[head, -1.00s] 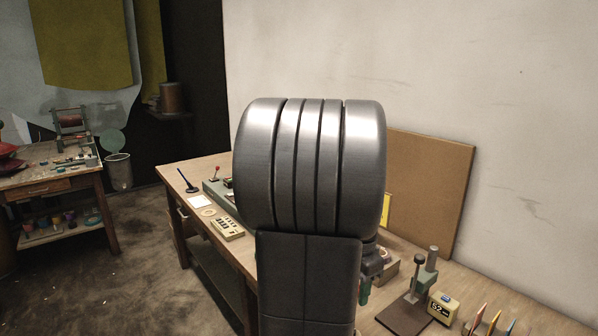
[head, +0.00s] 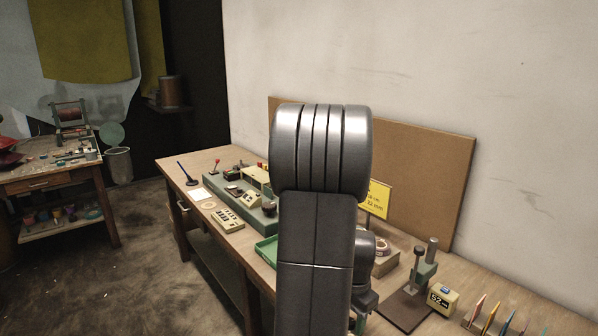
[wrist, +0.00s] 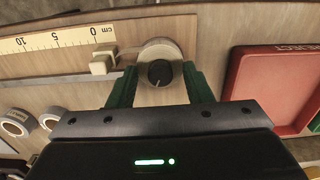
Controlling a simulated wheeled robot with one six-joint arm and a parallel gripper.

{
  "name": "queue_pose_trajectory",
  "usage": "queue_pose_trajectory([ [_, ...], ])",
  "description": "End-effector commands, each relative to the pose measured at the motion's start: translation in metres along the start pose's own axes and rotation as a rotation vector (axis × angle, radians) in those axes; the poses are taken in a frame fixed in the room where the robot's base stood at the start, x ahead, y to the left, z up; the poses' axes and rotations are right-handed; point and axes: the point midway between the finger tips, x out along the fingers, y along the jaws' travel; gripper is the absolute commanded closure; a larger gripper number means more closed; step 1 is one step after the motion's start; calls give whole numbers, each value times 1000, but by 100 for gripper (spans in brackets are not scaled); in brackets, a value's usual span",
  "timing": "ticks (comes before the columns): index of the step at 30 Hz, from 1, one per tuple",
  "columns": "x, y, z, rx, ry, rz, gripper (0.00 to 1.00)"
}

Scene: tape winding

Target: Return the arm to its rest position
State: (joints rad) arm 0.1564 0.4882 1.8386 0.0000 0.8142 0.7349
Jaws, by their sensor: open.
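My gripper (wrist: 158,88) shows in the wrist view with its two green fingers spread apart, open. Between and beyond the fingers is a round cream part with a black knob (wrist: 160,72); I cannot tell that either finger touches it. In the head view my arm stands upright in the middle of the picture, over the workbench (head: 206,268), and my gripper is hidden behind it.
The bench carries a green machine (head: 245,203), a keypad box (head: 228,220), a green tray (head: 266,250), a yellow sign (head: 377,198), a press stand (head: 424,275) and a display box (head: 443,299). The wrist view shows a ruler (wrist: 60,40), a red reject tray (wrist: 275,85) and tape rolls (wrist: 16,122).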

Motion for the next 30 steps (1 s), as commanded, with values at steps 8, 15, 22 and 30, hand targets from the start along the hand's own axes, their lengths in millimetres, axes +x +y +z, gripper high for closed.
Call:
queue_pose_trajectory([
  [8,0,0,0,-224,-1,1,55],
  [15,0,1,0,-419,-1,1,55],
  [22,-1,1,0,-605,-2,1,55],
  [30,-1,1,0,-824,-1,0,55],
])
